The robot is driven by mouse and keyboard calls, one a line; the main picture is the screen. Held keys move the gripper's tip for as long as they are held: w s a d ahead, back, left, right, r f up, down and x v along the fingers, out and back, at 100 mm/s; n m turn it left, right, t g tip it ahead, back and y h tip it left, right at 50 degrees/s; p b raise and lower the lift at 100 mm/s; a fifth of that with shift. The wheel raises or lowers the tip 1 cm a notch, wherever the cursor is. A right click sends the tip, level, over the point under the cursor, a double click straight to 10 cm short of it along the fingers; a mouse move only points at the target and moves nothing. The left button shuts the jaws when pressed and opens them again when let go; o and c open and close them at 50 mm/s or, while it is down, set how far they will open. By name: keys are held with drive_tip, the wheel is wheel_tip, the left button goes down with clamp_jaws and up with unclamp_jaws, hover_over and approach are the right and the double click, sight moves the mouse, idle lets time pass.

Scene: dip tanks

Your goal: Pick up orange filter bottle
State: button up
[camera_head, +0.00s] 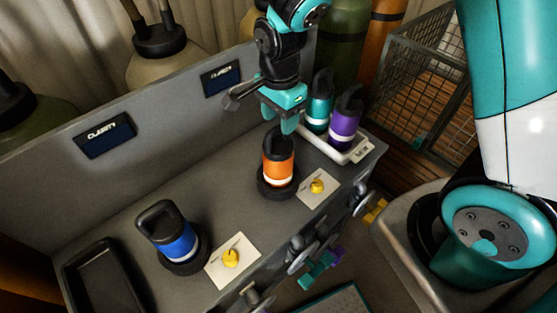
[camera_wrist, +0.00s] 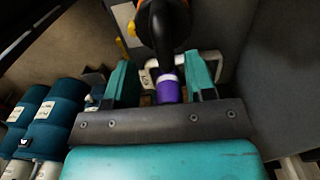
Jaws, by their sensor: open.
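The orange filter bottle (camera_head: 278,169), with a white band and a black handle, stands upright on a round black base (camera_head: 279,190) on the grey bench. My gripper (camera_head: 281,121) is open just above its top, pointing down. In the wrist view, the bottle's black handle (camera_wrist: 164,28) shows at the top, with a little orange at its edges. The two teal fingers show lower, to the left and right. I cannot tell whether they touch the handle; most of the orange body is hidden in the wrist view.
A blue bottle (camera_head: 174,240) stands front left, near a black tray (camera_head: 103,278). A grey back panel (camera_head: 150,130) rises behind.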

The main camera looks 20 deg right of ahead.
sight(278, 143)
drive_tip(key=shift+w+a+f+p, duration=0.1)
drive_tip(key=shift+f+p, duration=0.4)
drive_tip(key=shift+f, duration=1.1)
drive_tip(key=shift+w+f+p, duration=0.1)
drive_tip(key=shift+f+p, duration=0.4)
drive_tip(key=shift+f, duration=1.05)
clamp_jaws()
